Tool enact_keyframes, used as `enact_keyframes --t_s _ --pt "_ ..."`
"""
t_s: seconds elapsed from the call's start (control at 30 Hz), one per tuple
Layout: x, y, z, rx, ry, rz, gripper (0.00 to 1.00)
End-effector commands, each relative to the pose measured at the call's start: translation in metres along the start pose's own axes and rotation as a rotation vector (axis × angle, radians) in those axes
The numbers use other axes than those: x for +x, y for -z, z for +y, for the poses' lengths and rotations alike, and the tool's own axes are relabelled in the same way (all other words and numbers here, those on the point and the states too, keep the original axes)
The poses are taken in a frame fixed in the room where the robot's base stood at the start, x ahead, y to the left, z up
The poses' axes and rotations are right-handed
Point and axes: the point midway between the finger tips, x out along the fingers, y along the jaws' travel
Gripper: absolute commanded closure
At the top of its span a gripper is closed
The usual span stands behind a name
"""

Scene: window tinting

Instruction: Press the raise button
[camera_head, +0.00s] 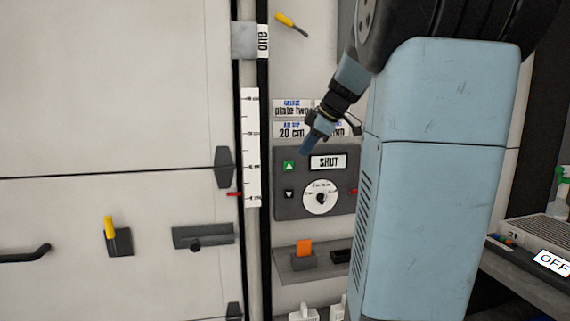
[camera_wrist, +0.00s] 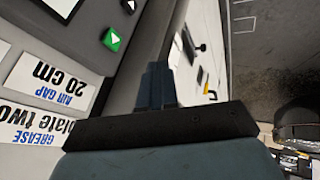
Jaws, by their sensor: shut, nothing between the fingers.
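The green button with a white up arrow (camera_head: 289,167) sits at the upper left of a grey control panel (camera_head: 283,213). A black button with a down arrow (camera_head: 289,195) is below it. My gripper (camera_head: 305,150) has its fingers together, just above and right of the green button in the head view. In the wrist view the green button (camera_wrist: 112,40) is up and left of my fingertips (camera_wrist: 158,70), with a visible offset between them. The fingers hold nothing. I cannot tell how far they are from the panel face.
The panel has a "SHUT" display (camera_head: 328,162) and a round dial (camera_head: 320,198). Labels reading "plate two" (camera_head: 290,108) and "20 cm" (camera_head: 290,130) are above, partly behind my arm. A vertical scale (camera_head: 251,145) stands to the left. A shelf with an orange block (camera_head: 304,247) is below.

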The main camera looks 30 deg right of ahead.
Motion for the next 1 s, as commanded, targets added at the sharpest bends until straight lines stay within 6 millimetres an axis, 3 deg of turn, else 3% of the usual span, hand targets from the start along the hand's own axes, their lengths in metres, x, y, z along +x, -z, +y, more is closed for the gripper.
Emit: enact_keyframes --t_s 0.1,0.23,0.7,0.87,1.0 --pt "-0.001 -0.012 0.020 -0.062 -0.012 0.009 1.00" --pt "-0.001 -0.018 0.032 -0.106 -0.021 0.014 1.00" --pt "-0.002 -0.025 0.036 -0.115 -0.026 0.013 1.00" --pt "0.011 -0.025 0.036 -0.114 -0.025 0.013 1.00" --pt "0.033 -0.025 0.036 -0.115 -0.024 0.012 1.00"
